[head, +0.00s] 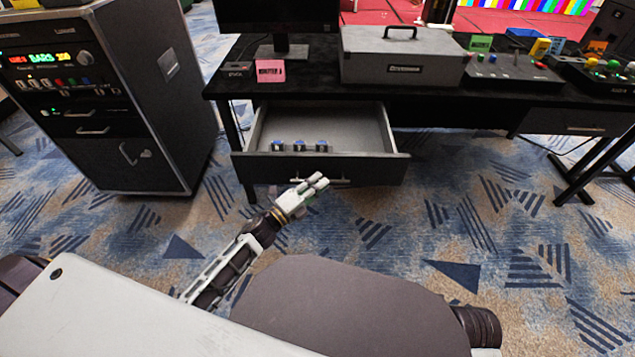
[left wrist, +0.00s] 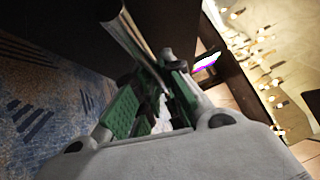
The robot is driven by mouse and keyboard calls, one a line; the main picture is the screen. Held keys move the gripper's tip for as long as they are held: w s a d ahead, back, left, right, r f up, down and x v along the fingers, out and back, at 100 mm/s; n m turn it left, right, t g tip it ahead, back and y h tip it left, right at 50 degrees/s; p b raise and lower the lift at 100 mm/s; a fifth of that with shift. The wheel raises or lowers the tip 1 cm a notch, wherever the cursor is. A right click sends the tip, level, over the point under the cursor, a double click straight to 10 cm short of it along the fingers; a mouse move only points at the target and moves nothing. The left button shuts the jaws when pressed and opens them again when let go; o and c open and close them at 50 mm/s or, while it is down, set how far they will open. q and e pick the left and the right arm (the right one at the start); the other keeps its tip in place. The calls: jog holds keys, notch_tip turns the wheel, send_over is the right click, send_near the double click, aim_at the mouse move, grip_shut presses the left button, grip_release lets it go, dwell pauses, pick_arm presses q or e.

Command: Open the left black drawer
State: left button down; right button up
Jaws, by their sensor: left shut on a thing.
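The left black drawer (head: 370,169) of the black desk is pulled out, with its grey inside showing. Its handle (head: 341,181) is on the low front face. My left gripper (head: 316,182) is at the handle, its fingers shut on it; the fingers partly cover the handle. In the left wrist view, the green-padded fingers (left wrist: 150,100) close in beside the dark drawer front, and the grip itself is hard to make out. My right gripper is out of view.
Three small blue-topped items (head: 299,146) lie in the drawer. A grey case (head: 400,58), a pink label (head: 270,71) and control boxes (head: 507,66) are on the desk (head: 310,85). A black rack (head: 160,90) stands to the left. Carpet in front is clear.

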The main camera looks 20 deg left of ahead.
pick_arm(q)
jog(key=c, duration=1.5)
grip_release()
jog(key=shift+c, duration=0.2)
jog(key=shift+s+a, duration=0.1)
jog(key=shift+s, duration=0.05)
jog(key=shift+v, duration=5.85)
